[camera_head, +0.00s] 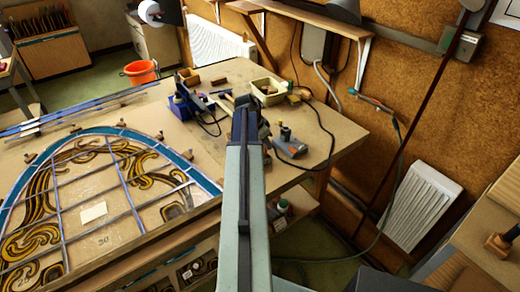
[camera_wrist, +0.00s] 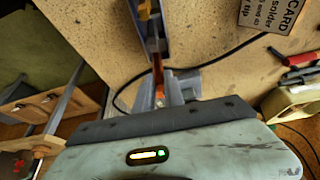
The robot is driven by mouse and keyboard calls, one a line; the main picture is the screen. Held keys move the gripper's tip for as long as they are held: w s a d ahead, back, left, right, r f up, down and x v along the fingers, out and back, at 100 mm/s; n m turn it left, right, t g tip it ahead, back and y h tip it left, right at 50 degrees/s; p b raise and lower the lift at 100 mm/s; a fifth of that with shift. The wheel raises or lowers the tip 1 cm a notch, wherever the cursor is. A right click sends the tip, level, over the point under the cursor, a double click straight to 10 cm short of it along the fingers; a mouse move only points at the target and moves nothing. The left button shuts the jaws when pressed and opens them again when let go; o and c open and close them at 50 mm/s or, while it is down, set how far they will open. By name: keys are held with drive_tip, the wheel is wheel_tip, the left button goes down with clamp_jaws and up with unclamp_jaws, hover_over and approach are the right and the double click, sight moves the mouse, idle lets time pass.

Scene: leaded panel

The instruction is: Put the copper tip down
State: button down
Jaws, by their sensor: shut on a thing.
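The copper tip (camera_wrist: 158,77) shows in the wrist view as a thin orange-brown piece between the two grey fingers of my gripper (camera_wrist: 161,92). My gripper is shut on it, above the workbench. A blue holder (camera_wrist: 152,38) with an orange part inside lies just beyond the fingers, close in line with the tip; I cannot tell whether they touch. In the head view my gripper (camera_head: 246,112) is over the right part of the bench (camera_head: 232,72), and my arm hides what lies below. The tip cannot be made out there.
A leaded panel (camera_head: 112,134) covers the bench's left side. A blue stand (camera_head: 180,106) and a cream bin (camera_head: 268,92) stand near the gripper; a grey device (camera_head: 290,146) sits right. A printed card (camera_wrist: 272,14) and a black cable (camera_wrist: 232,55) lie nearby. The bench's right corner is mostly clear.

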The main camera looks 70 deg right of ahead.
sight(266, 155)
drive_tip(key=shift+d+f+b, duration=0.1)
drive_tip(key=shift+f+b, duration=1.85)
drive_tip(key=shift+w+r, duration=0.2)
drive_tip(key=c, duration=1.4)
unclamp_jaws()
drive_tip(key=shift+c, duration=0.2)
drive_tip(key=shift+r+p, duration=0.1)
drive_tip(key=shift+p, duration=0.2)
drive_tip(key=p+v, duration=1.1)
drive_tip(key=v, duration=0.1)
